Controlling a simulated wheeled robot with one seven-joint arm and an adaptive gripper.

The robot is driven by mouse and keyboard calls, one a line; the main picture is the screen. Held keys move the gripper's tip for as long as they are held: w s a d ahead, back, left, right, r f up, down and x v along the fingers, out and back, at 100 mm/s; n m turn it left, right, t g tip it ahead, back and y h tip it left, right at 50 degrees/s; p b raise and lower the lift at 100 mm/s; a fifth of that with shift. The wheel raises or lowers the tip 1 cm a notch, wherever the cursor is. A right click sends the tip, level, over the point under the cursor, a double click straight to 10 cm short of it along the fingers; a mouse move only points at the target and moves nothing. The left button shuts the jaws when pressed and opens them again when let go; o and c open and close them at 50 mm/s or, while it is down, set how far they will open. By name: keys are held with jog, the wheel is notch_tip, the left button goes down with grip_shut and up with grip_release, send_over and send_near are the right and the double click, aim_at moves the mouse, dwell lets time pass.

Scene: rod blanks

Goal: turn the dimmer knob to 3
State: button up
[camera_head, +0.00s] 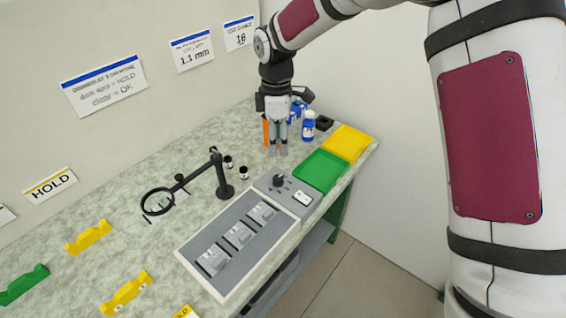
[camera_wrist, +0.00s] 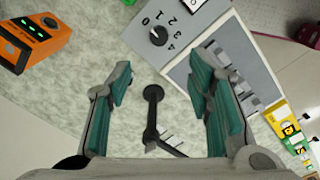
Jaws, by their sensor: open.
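The dimmer knob (camera_head: 279,181) is a small dark knob on a grey control panel (camera_head: 268,188) beside the tray of grey blocks. In the wrist view the black knob (camera_wrist: 158,36) sits near the top, with the numbers 0 to 4 printed around it. It carries a pale mark, but I cannot tell which number it points to. My gripper (camera_head: 278,152) is over the bench, behind the knob in the head view.
A black magnifier stand (camera_head: 222,180) stands left of the panel. A white-rimmed tray (camera_head: 187,256) holds grey blocks. Green (camera_head: 321,171) and yellow (camera_head: 345,143) trays lie to the right. An orange device (camera_wrist: 38,42) and a blue bottle (camera_head: 308,127) stand near my gripper.

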aim_at(278, 178)
notch_tip(278, 178, down, 14)
jog(key=shift+w+p, duration=0.1)
jog(key=shift+p, duration=0.8)
grip_shut()
